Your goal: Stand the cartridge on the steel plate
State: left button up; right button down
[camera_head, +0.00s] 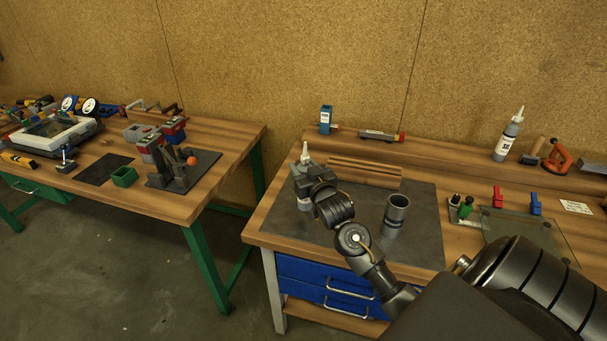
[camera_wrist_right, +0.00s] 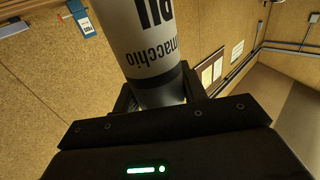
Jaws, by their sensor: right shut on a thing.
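A grey cartridge (camera_head: 304,157) with a white nozzle and label is upright in my right gripper (camera_head: 306,180) in the head view. In the right wrist view the cartridge (camera_wrist_right: 148,40) fills the space between the fingers, with its dark printed label showing. The gripper is shut on it. The dark grey plate (camera_head: 420,225) lies flat on the right workbench. The cartridge is over its left part; I cannot tell whether its base touches the plate. My left gripper is not in view.
A dark cylindrical cup (camera_head: 396,214) stands on the plate, right of my forearm. A wooden grooved block (camera_head: 365,172) lies behind. A similar bottle (camera_head: 508,137) stands on the back ledge. A glass pane (camera_head: 530,235) with red and blue clamps lies at right.

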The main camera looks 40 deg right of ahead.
jog(key=shift+w+d+f, duration=0.25)
jog(key=shift+w+f, duration=0.05)
jog(key=shift+f, duration=0.05)
notch_tip(320, 180, down, 3)
jog(key=shift+f+p, duration=0.2)
jog(key=shift+p, duration=0.5)
jog(key=shift+f, duration=0.15)
jog(key=c, duration=0.8)
grip_release()
